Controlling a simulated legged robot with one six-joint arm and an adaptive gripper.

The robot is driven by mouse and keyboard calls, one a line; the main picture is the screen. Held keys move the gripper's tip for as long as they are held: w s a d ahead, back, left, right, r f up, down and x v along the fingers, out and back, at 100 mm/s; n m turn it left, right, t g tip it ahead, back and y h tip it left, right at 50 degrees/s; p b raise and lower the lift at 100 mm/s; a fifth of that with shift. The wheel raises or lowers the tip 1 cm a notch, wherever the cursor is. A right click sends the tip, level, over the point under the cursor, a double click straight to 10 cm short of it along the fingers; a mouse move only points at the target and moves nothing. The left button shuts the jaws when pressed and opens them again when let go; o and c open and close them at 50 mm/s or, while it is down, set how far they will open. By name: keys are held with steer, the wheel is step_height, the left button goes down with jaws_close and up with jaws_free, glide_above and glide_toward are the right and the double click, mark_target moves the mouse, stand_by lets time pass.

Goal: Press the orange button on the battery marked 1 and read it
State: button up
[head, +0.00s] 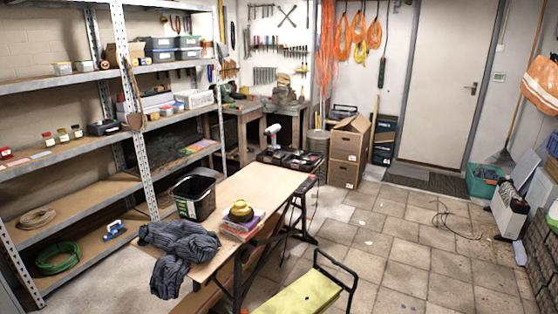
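No battery marked 1 and no orange button can be made out in the head view. A grey-white cordless drill (272,132) stands upright beyond the far end of the wooden table. Near it lie low black and red items (291,159), which may be batteries or chargers; they are too small to tell, and no number on them can be read. My gripper is not in view.
Metal shelves stand left. A yellow-topped bench (300,297) stands in front. The tiled floor (400,250) at right is mostly clear.

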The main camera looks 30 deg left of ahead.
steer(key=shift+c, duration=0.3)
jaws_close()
